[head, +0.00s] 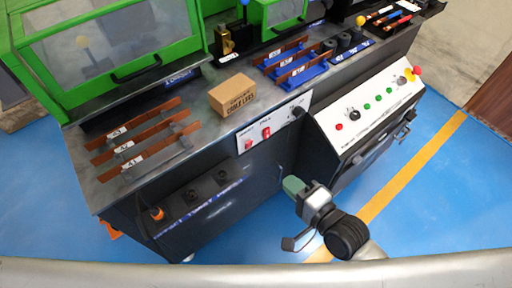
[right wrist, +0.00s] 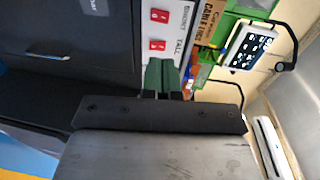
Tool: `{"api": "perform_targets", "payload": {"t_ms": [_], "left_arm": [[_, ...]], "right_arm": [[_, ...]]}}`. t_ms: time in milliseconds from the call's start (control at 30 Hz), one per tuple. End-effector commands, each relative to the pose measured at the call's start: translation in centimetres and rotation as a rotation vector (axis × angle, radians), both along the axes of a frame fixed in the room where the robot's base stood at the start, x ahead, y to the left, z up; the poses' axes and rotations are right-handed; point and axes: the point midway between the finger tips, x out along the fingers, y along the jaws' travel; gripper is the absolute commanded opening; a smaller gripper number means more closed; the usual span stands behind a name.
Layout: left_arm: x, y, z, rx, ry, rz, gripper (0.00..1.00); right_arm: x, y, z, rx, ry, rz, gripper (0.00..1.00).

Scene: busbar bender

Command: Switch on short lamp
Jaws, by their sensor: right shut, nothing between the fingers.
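A small white panel (head: 276,122) on the front of the machine bench carries two red rocker switches, a left one (head: 248,144) and a right one (head: 266,132). Both red switches, one nearer the top (right wrist: 160,15) and one lower (right wrist: 157,44), also show in the right wrist view. My right gripper (head: 293,185), with green fingers (right wrist: 161,76), is shut and empty. It is in front of the bench, below and right of the switches, apart from them. My left gripper is not in view.
A sloped control panel (head: 365,115) with buttons and knobs juts out right of the switches. A cardboard box (head: 232,95) and copper bars (head: 140,140) lie on the bench top. Green-framed guards (head: 110,45) stand behind. The blue floor (head: 400,200) in front is clear.

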Motion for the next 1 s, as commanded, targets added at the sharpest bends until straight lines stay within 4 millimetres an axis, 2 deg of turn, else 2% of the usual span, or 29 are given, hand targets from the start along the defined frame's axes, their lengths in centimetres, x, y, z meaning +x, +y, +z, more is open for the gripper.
{"api": "perform_targets", "payload": {"t_ms": [167, 433, 600, 700, 1000], "left_arm": [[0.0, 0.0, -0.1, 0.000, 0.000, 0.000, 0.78], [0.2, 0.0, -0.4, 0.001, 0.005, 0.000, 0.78], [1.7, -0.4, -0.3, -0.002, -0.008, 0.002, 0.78], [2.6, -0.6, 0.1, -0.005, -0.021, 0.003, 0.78], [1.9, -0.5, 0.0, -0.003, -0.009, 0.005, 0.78]], "right_arm": [[1.0, 0.7, -0.2, 0.001, -0.002, -0.001, 0.00], [5.3, 3.9, -0.9, 0.001, -0.003, -0.001, 0.00], [8.0, 6.0, -1.4, 0.000, -0.004, 0.000, 0.00], [9.4, 7.0, -1.1, 0.000, -0.004, -0.001, 0.00], [11.1, 8.3, -0.8, -0.003, -0.001, 0.000, 0.00]]}}
